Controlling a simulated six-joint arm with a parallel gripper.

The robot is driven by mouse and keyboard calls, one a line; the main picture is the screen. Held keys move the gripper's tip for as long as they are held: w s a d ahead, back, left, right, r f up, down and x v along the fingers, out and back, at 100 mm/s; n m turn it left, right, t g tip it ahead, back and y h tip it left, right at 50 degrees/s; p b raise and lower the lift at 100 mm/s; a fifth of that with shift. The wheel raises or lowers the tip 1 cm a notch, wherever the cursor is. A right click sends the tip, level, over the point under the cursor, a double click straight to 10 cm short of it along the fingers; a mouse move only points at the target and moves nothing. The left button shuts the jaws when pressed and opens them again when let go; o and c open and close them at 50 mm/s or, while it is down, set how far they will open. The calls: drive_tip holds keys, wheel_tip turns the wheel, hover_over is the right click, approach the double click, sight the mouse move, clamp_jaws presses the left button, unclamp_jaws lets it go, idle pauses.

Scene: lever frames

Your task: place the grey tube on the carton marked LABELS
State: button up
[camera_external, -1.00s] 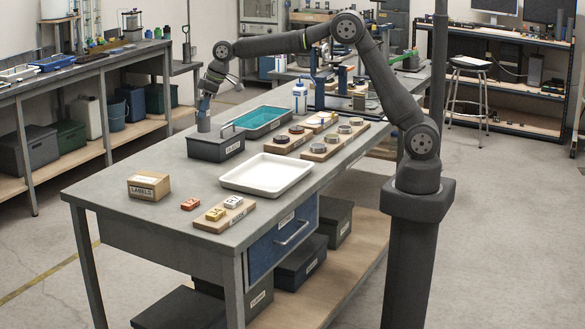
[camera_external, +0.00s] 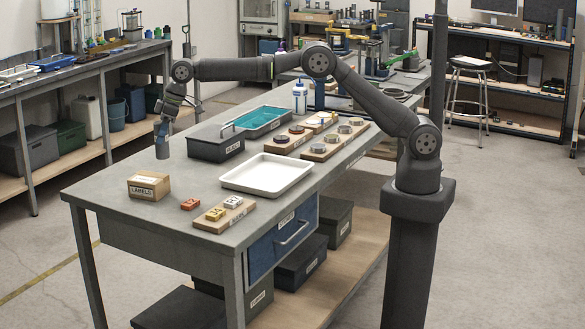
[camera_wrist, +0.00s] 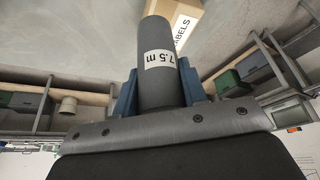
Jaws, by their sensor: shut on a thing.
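The grey tube (camera_external: 162,150) hangs upright from my gripper (camera_external: 162,129), over the left edge of the workbench and above its top. In the wrist view the tube (camera_wrist: 158,88) has a white label reading "7.5 m", and the blue fingers of my gripper (camera_wrist: 160,92) are shut on both its sides. The carton marked LABELS (camera_external: 148,186) is a small brown box on the bench, below and slightly left of the tube in the external view. It also shows partly in the wrist view (camera_wrist: 187,20), beyond the tube's end. The tube and the carton are apart.
A dark lidded box (camera_external: 216,148) and a teal tray (camera_external: 262,122) stand right of the tube. A white tray (camera_external: 267,174), a small red block (camera_external: 190,204) and a wooden board with blocks (camera_external: 224,213) lie nearer the front. Bench around the carton is clear.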

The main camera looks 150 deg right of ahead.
sight(158, 155)
drive_tip(key=shift+w+f, duration=0.5)
drive_tip(key=shift+w, duration=0.4)
drive_tip(key=shift+w+f, duration=0.1)
drive_tip(key=shift+f, duration=1.9)
drive_tip(key=shift+f, duration=0.2)
drive_tip(key=o, duration=1.1)
drive_tip(key=shift+o, duration=0.2)
drive_tip(key=shift+r, duration=0.1)
